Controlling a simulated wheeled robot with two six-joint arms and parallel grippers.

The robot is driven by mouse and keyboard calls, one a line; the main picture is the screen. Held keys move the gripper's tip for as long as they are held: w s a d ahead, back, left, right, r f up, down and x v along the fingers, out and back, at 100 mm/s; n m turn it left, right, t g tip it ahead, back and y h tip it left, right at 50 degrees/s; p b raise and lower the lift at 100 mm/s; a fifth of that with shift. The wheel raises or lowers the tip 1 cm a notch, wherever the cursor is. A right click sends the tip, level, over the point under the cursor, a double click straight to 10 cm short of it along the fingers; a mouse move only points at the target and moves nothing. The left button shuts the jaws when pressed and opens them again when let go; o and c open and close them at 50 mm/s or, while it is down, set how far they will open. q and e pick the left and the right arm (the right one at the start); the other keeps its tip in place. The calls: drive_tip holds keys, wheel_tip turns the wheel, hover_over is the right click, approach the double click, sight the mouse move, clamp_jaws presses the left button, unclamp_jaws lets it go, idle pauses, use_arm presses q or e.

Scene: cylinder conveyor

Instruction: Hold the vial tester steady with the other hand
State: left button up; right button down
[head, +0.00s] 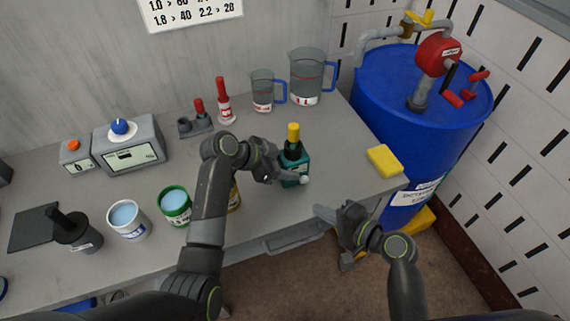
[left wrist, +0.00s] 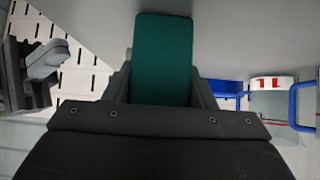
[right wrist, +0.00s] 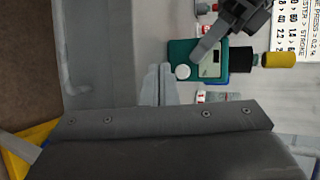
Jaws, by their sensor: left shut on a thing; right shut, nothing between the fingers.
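The vial tester (head: 295,162) is a teal block with a black neck and yellow top, at the front of the grey table. The right wrist view shows its face (right wrist: 183,50), with a small display and a white round knob. My left gripper (head: 280,174) is shut on the tester; in the left wrist view the teal body (left wrist: 163,60) sits between its fingers. My right gripper (head: 338,218) is shut and empty, apart from the tester, to its lower right off the table's front edge. Its fingertips (right wrist: 158,82) point toward the tester in its wrist view.
A yellow sponge (head: 384,160) lies at the table's right corner, beside a blue drum (head: 400,90) with a red pump (head: 437,54). Two measuring jugs (head: 306,78) (head: 263,92) stand behind. A white cup (head: 128,220) and green cup (head: 175,205) stand left of my left arm.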

sight(313, 196)
drive_tip(key=shift+w+a+r+g+y, duration=0.1)
drive_tip(key=shift+w+a+g+y, duration=0.3)
drive_tip(key=shift+w, duration=0.7)
drive_tip(key=shift+w+a+f+g, duration=0.15)
drive_tip(key=shift+w+g, duration=0.45)
drive_tip(key=shift+w, duration=0.55)
drive_tip(key=shift+w+a+r+g+y, duration=0.2)
drive_tip(key=shift+w+g, duration=0.3)
drive_tip(key=shift+w, duration=0.6)
